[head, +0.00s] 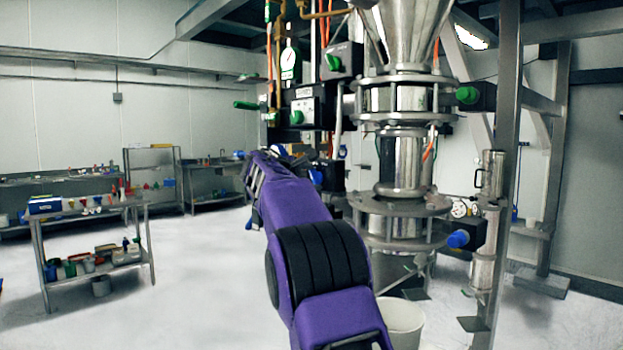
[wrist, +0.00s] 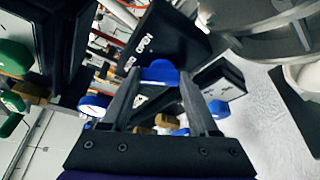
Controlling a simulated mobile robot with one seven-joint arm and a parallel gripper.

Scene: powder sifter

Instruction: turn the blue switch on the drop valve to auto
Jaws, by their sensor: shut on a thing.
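The blue switch (wrist: 160,72) is in the upper middle of the wrist view, at the lower edge of a black valve box (wrist: 160,28) with white lettering. Which position the switch points to is hard to tell.
Other blue knobs (wrist: 218,108) and green knobs (wrist: 14,56) sit close around the gripper. The steel sifter column (head: 403,160) stands right of my arm, with a post (head: 508,130) beside it. A bench (head: 90,208) stands at left; the floor between is clear.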

